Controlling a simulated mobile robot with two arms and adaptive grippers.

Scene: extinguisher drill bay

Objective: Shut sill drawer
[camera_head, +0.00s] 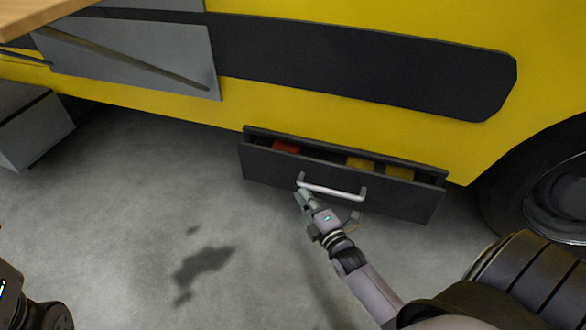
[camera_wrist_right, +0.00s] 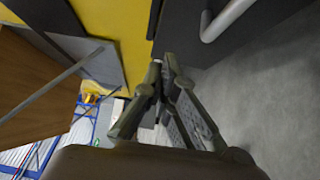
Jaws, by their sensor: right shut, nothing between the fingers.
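The sill drawer (camera_head: 270,165) is a dark grey drawer low on the side of a yellow vehicle, and it stands partly out. Orange and yellow items (camera_head: 362,164) show inside it. A light grey bar handle (camera_head: 334,191) is on its front; the handle also shows in the right wrist view (camera_wrist_right: 226,18). My right gripper (camera_head: 300,196) is shut and empty. In the head view it overlaps the handle's left end; I cannot tell whether it touches. Its fingers (camera_wrist_right: 162,68) show closed together in the right wrist view. My left gripper is not in view.
The yellow vehicle (camera_head: 300,90) with a black side strip (camera_head: 370,70) rises behind the drawer. A wheel (camera_head: 555,195) stands to the right. A grey box (camera_head: 35,130) and a wooden board (camera_head: 40,10) are at the left. The concrete floor (camera_head: 130,200) in front is clear.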

